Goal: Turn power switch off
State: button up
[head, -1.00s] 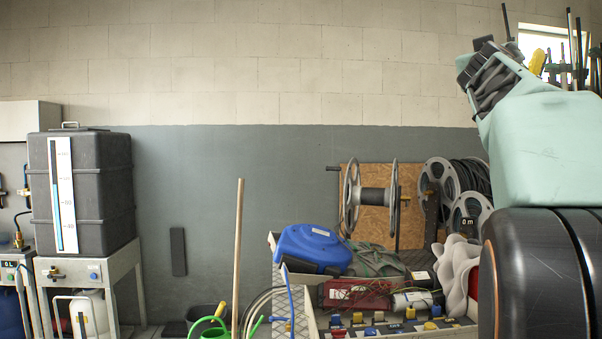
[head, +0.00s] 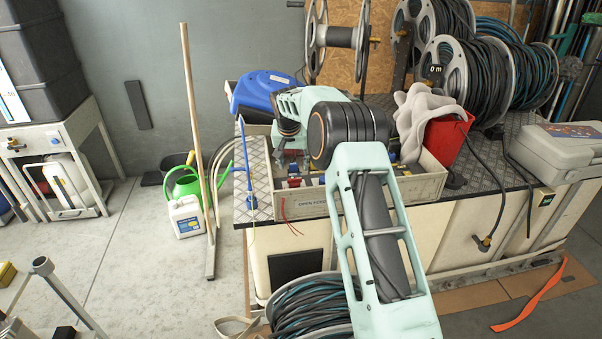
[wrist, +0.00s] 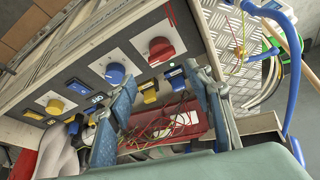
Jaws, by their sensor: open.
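A sloped switch panel (wrist: 139,58) fills the upper left of the wrist view. It carries a red rotary knob (wrist: 161,50), a blue rotary knob (wrist: 114,73) and a yellow rotary knob (wrist: 55,105), each on a white plate. Small blue and yellow switches (wrist: 150,92) sit along the panel's edge. I cannot read which one is marked power. My gripper (wrist: 158,78) is open and empty, its fingers spread over the small switches, below the red and blue knobs in the picture. In the head view my gripper (head: 291,145) hangs over the bench's left part, partly hidden by my arm.
A red box with loose wires (wrist: 165,130) lies behind the fingers. A blue case (head: 262,92) and a red bin with grey cloth (head: 445,138) flank my arm. Cable reels (head: 480,80) stand at the back.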

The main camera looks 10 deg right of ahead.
aim_at(294, 181)
jog(key=x, duration=1.1)
jog(key=shift+s+a+f, duration=0.15)
jog(key=shift+c, duration=0.7)
jog(key=c, duration=0.8)
